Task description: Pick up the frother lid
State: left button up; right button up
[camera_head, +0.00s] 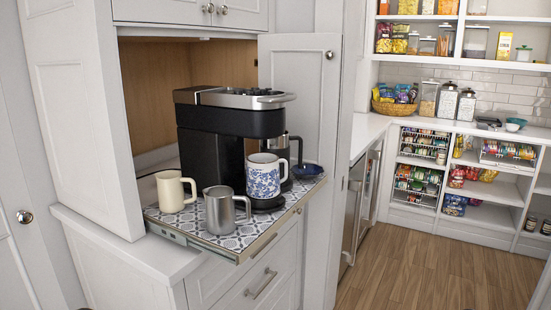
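I cannot make out a frother lid for certain. A steel jug with a handle (220,212), which may be the frother, stands at the front of the patterned pull-out tray (204,236). I cannot tell whether a lid is on it. A small dark blue round piece (307,170) lies at the tray's right end; I cannot tell if it is a dish or a lid.
A black and silver coffee maker (228,135) stands on the tray. A blue-patterned mug (263,177) is in front of it, and a cream mug (171,192) is left of the jug. An open cabinet door (303,90) rises behind. The wood floor (430,270) is clear.

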aim_at(280, 146)
jog(key=i+l+u, duration=0.1)
jog(key=l, duration=0.25)
jog(key=i+l+u, duration=0.15)
jog(key=l, duration=0.2)
jog(key=i+l+u, duration=0.1)
jog(key=l, duration=0.3)
jog(key=i+l+u, duration=0.15)
jog(key=l, duration=0.2)
